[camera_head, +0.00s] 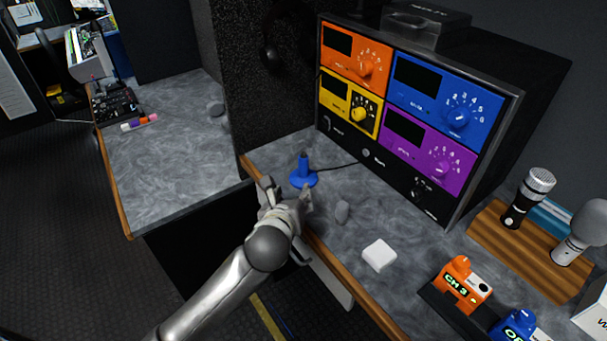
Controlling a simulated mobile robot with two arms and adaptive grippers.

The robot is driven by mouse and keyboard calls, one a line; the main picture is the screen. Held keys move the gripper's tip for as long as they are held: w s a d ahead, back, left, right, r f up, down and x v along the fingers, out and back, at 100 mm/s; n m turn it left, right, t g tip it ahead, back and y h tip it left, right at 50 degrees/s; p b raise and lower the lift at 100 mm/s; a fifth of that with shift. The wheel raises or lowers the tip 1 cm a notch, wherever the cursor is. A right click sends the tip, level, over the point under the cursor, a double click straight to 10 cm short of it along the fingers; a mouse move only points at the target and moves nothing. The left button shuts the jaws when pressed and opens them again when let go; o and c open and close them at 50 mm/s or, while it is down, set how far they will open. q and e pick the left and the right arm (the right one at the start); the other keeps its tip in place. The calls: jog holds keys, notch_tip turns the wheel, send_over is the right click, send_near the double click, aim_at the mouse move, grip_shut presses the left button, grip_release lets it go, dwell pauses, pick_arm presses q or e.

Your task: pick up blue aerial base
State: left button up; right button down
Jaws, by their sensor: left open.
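The blue aerial base (304,177) stands upright on the grey worktop, near its front-left corner, with a short dark stub on top. A thin black cable runs from it to the right towards the rack. My left gripper (287,188) is at the worktop's front edge, just in front of and to the left of the base. Its fingers are apart and hold nothing. I cannot tell whether a finger touches the base. My right gripper does not show.
A rack with orange, blue, yellow and purple panels (408,100) stands behind the base. An orange CH 3 unit (462,284) and microphones on a wooden board (519,246) are further right.

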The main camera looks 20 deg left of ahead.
aim_at(303, 169)
pick_arm(q)
jog(key=shift+w+d+r+m+t, duration=0.1)
jog(key=shift+w+r+m+t, duration=0.2)
jog(key=shift+w+r+m, duration=0.65)
jog(key=shift+w+f+m, duration=0.2)
jog(key=shift+f+m, duration=0.05)
jog(key=shift+m, duration=0.1)
jog(key=shift+x, duration=5.1)
jog(key=shift+r, duration=0.1)
jog(key=shift+c, duration=0.5)
grip_shut()
jog(key=shift+r, duration=0.1)
